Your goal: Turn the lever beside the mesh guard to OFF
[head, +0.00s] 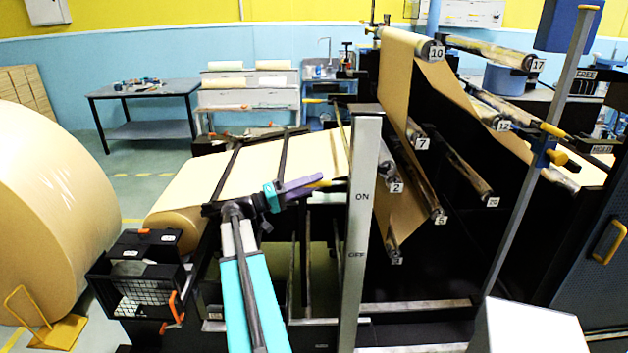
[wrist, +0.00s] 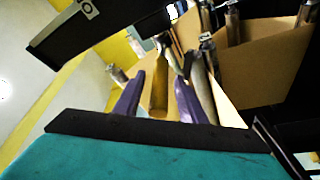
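The lever's yellow handle (head: 321,184) sticks out to the left of a grey upright post (head: 364,225), level with the post's ON mark. The OFF mark (head: 356,255) is lower on the same post. My gripper (head: 305,185) has purple fingers and reaches the handle from the left. In the wrist view the yellow handle (wrist: 160,90) lies between the two fingers (wrist: 158,88), with gaps seen on both sides. The fingers are open. A mesh guard (head: 140,292) stands at lower left; a blue mesh panel (head: 592,265) stands at right. Which one the task means is unclear.
A large kraft roll (head: 45,200) stands at far left. Paper (head: 310,160) runs over the dark frame behind my arm. Numbered rollers (head: 420,190) are right of the post. A leaning grey bar (head: 535,160) and a pale box (head: 525,325) are further right.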

